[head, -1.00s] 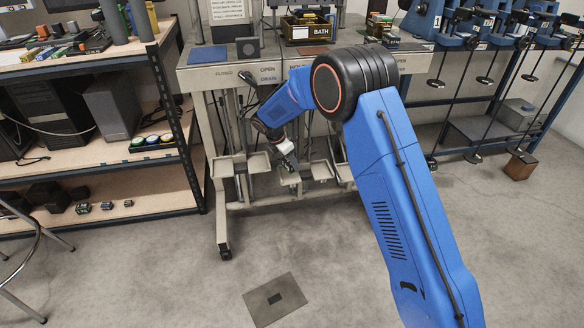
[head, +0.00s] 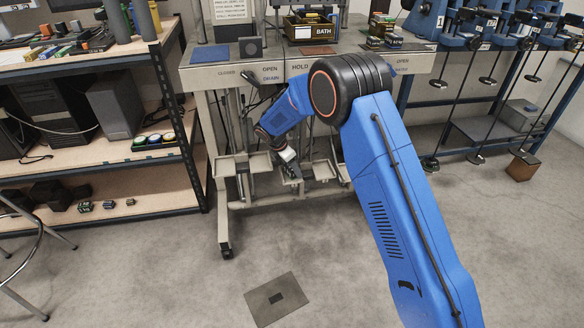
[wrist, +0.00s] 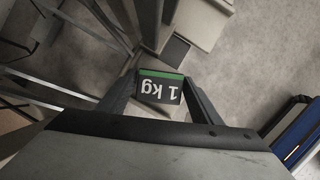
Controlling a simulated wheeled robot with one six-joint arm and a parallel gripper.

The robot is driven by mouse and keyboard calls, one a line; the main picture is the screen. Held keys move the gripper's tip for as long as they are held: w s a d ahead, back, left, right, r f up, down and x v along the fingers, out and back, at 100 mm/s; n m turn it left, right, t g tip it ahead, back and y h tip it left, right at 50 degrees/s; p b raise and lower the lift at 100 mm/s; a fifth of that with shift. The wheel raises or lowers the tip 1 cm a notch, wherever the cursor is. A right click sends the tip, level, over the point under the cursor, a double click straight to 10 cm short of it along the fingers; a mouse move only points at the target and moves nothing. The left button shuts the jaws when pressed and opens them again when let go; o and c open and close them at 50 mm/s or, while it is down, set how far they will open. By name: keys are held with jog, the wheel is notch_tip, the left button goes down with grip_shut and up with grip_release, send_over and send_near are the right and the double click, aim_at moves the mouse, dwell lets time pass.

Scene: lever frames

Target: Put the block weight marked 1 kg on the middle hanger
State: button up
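The block weight marked 1 kg (wrist: 160,88), dark with a green band, sits between the two fingers of my gripper (wrist: 160,84) in the wrist view. The fingers look closed on its sides. Its lettering appears upside down there. In the head view my gripper (head: 291,168) is low in front of the bench, at the middle hanger (head: 322,171), and covers part of its pale plates. A pale plate (wrist: 197,22) shows just beyond the block in the wrist view. I cannot tell whether the block touches it.
Pale hanger plates stand to the left (head: 224,167) and partly behind my arm to the right. The bench (head: 225,76) is above them, with levers and a BATH box (head: 310,29). Shelving (head: 150,152) is at left, a blue rack (head: 470,130) at right. The floor in front is mostly clear.

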jog(key=shift+r, duration=0.1)
jog(key=v, duration=0.7)
jog(key=shift+r, duration=0.25)
jog(key=shift+a, duration=0.1)
